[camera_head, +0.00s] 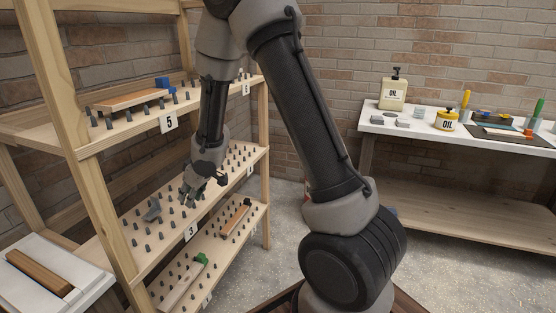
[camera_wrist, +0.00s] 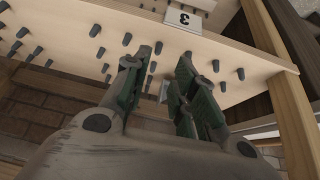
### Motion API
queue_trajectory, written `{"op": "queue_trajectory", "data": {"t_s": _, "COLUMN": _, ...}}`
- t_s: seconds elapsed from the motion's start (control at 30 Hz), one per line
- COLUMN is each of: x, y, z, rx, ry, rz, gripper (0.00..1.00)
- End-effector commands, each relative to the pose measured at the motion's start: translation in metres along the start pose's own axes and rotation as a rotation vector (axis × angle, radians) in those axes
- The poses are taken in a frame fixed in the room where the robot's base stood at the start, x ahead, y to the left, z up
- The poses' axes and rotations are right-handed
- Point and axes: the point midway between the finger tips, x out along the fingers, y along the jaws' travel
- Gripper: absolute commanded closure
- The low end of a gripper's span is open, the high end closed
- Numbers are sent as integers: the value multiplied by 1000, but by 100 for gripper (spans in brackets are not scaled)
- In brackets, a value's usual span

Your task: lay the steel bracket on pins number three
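A small grey piece that looks like the steel bracket (camera_head: 152,209) rests among the pins on the middle shelf, behind and left of the number 3 label (camera_head: 190,232). My gripper (camera_head: 189,191) is over the same shelf, to the right of the grey piece and apart from it. In the wrist view my gripper (camera_wrist: 165,75) is open, its two green-padded fingers spread. A small light grey patch shows between them; I cannot tell if it is the bracket. The number 3 label (camera_wrist: 184,22) appears upside down there. The fingers hide part of the pins.
The upper shelf, labelled 5 (camera_head: 168,123), holds a wooden board (camera_head: 130,100) and a blue piece (camera_head: 163,84). The bottom shelf holds a green-ended piece (camera_head: 186,284) and a wooden piece (camera_head: 236,216). A wooden post stands close on the left. A white bench (camera_head: 385,126) is at right.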

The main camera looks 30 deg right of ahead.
Motion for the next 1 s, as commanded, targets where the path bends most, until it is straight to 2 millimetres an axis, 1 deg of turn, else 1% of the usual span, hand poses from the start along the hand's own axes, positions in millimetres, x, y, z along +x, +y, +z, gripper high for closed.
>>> {"op": "queue_trajectory", "data": {"t_s": 0.03, "x": -25, "y": 15, "z": -5, "rx": 16, "ry": 9, "rz": 48, "gripper": 73}}
{"op": "queue_trajectory", "data": {"t_s": 0.07, "x": -41, "y": 25, "z": -5, "rx": 31, "ry": 7, "rz": 80, "gripper": 73}}
{"op": "queue_trajectory", "data": {"t_s": 0.1, "x": -67, "y": 38, "z": -3, "rx": 53, "ry": 4, "rz": 127, "gripper": 73}}
{"op": "queue_trajectory", "data": {"t_s": 0.13, "x": -88, "y": 48, "z": 0, "rx": 74, "ry": -1, "rz": 164, "gripper": 73}}
{"op": "queue_trajectory", "data": {"t_s": 0.17, "x": -111, "y": 57, "z": 4, "rx": 97, "ry": -6, "rz": 199, "gripper": 73}}
{"op": "queue_trajectory", "data": {"t_s": 0.2, "x": -140, "y": 67, "z": 12, "rx": 131, "ry": -17, "rz": 241, "gripper": 73}}
{"op": "queue_trajectory", "data": {"t_s": 0.27, "x": -183, "y": 76, "z": 29, "rx": 187, "ry": -35, "rz": 294, "gripper": 73}}
{"op": "queue_trajectory", "data": {"t_s": 0.3, "x": -210, "y": 79, "z": 42, "rx": 223, "ry": -47, "rz": 320, "gripper": 73}}
{"op": "queue_trajectory", "data": {"t_s": 0.37, "x": -248, "y": 78, "z": 64, "rx": 281, "ry": -65, "rz": 347, "gripper": 73}}
{"op": "queue_trajectory", "data": {"t_s": 0.4, "x": -271, "y": 74, "z": 80, "rx": 318, "ry": -77, "rz": 358, "gripper": 73}}
{"op": "queue_trajectory", "data": {"t_s": 0.47, "x": -303, "y": 64, "z": 105, "rx": 373, "ry": -95, "rz": 361, "gripper": 73}}
{"op": "queue_trajectory", "data": {"t_s": 0.5, "x": -321, "y": 55, "z": 121, "rx": 407, "ry": -104, "rz": 356, "gripper": 73}}
{"op": "queue_trajectory", "data": {"t_s": 0.57, "x": -343, "y": 39, "z": 144, "rx": 450, "ry": -117, "rz": 339, "gripper": 73}}
{"op": "queue_trajectory", "data": {"t_s": 0.6, "x": -354, "y": 27, "z": 157, "rx": 474, "ry": -123, "rz": 324, "gripper": 73}}
{"op": "queue_trajectory", "data": {"t_s": 0.7, "x": -374, "y": 1, "z": 184, "rx": 514, "ry": -134, "rz": 283, "gripper": 73}}
{"op": "queue_trajectory", "data": {"t_s": 0.83, "x": -385, "y": -22, "z": 203, "rx": 538, "ry": -141, "rz": 242, "gripper": 73}}
{"op": "queue_trajectory", "data": {"t_s": 0.9, "x": -388, "y": -27, "z": 208, "rx": 543, "ry": -144, "rz": 231, "gripper": 73}}
{"op": "queue_trajectory", "data": {"t_s": 1.0, "x": -388, "y": -29, "z": 210, "rx": 544, "ry": -146, "rz": 226, "gripper": 73}}
